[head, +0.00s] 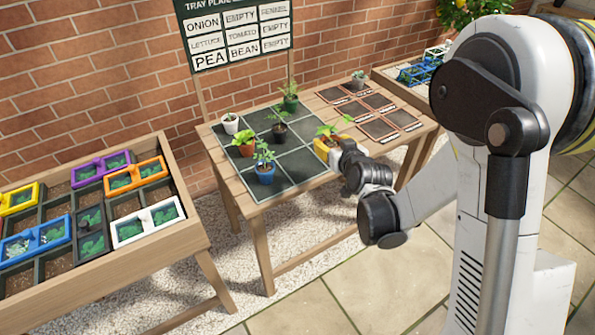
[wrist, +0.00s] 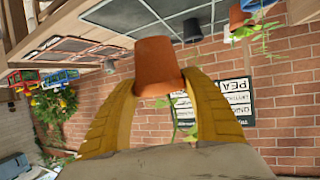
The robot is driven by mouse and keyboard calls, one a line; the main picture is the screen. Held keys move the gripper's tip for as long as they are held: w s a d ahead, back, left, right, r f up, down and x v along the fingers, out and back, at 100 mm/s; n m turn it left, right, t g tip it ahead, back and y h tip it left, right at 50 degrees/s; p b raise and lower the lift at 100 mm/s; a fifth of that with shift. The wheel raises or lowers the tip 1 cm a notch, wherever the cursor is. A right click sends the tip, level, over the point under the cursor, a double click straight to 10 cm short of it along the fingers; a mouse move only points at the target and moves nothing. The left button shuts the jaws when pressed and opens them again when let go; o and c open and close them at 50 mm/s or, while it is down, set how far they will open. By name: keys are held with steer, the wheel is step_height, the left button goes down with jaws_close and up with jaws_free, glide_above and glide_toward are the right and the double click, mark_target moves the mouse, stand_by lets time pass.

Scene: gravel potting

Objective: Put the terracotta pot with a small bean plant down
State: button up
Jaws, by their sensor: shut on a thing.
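My gripper (head: 331,149) has yellow fingers closed around a terracotta pot (wrist: 158,68). The wrist view is upside down and shows the pot between both fingers, with thin green stems beyond its rim. In the head view the fingers hide most of the pot, and its green leaves (head: 328,130) show above. The gripper is at the right side of the dark gridded mat (head: 303,162) on the wooden table. I cannot tell whether the pot's base touches the mat.
On the mat stand a white pot (head: 230,123), another terracotta pot (head: 245,149), a blue pot (head: 265,174), a black pot (head: 279,132) and a green pot (head: 290,103), all with plants. A sign (head: 238,35) with plant names stands behind. A planter (head: 180,242) is at left.

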steer(key=w+a+f+b, duration=0.1)
steer(key=w+a+f, duration=0.1)
steer(key=a, duration=0.1)
steer(key=w+a+f+b, duration=0.2)
steer(key=w, duration=0.1)
steer(key=w+a+f+b, duration=0.1)
steer(key=w+a+f, duration=0.2)
steer(key=shift+a+f, duration=0.1)
steer(key=shift+a, duration=0.25)
step_height(320, 180, down, 4)
steer(key=b, duration=0.3)
steer(key=o, duration=1.3)
steer(key=shift+f, duration=0.1)
steer(key=shift+c, duration=0.2)
